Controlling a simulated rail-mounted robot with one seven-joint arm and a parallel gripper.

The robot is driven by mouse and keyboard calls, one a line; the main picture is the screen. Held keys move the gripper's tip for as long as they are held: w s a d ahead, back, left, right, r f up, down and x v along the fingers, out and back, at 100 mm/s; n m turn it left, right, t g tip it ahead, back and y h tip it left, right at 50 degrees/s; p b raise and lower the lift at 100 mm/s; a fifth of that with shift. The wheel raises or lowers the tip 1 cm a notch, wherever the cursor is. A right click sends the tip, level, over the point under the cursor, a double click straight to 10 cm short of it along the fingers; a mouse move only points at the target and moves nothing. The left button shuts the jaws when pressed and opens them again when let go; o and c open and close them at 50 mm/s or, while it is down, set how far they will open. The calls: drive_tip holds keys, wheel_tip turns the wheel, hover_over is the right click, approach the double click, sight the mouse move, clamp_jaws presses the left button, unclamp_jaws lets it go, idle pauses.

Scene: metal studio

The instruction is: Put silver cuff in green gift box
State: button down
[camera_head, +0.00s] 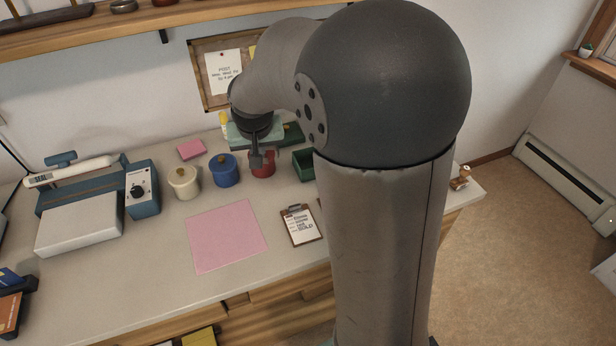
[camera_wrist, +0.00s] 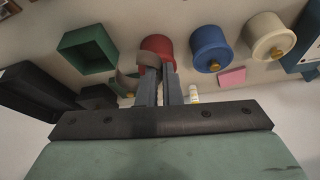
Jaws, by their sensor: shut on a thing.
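My gripper (camera_head: 257,160) is over the back of the counter, in front of the red pot as the head view shows it. In the wrist view its fingers (camera_wrist: 160,76) are shut on a curved grey band, the silver cuff (camera_wrist: 127,82), which sticks out to the left of the fingers. The cuff cannot be made out in the head view. The open green gift box (camera_head: 303,166) stands just right of the red pot. In the wrist view the green box (camera_wrist: 70,42) is up and left of the fingers, apart from the cuff; its visible inside looks empty.
The red pot (camera_head: 264,170) is close by my fingers. A blue pot (camera_head: 224,172) and a cream pot (camera_head: 184,183) stand to its left. A clipboard (camera_head: 300,226) and a pink sheet (camera_head: 227,236) lie in front. A sealing machine (camera_head: 80,222) is at far left.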

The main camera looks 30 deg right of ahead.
drive_tip(key=w+d+f, duration=0.1)
drive_tip(key=d+f, duration=0.1)
drive_tip(key=d, duration=0.2)
drive_tip(key=w+d+f, duration=0.1)
drive_tip(key=d+f, duration=0.2)
drive_tip(key=d, duration=0.1)
drive_tip(key=w+d+f, duration=0.1)
drive_tip(key=d+f, duration=0.2)
drive_tip(key=d, duration=0.1)
drive_tip(key=shift+w+f+p, duration=0.2)
drive_tip(key=shift+p, duration=0.2)
drive_tip(key=shift+w+d+f, duration=0.1)
drive_tip(key=shift+d+f, duration=0.25)
drive_tip(key=f, duration=0.4)
drive_tip(key=shift+d, duration=0.25)
drive_tip(key=shift+r, duration=0.15)
drive_tip(key=c, duration=1.6)
unclamp_jaws()
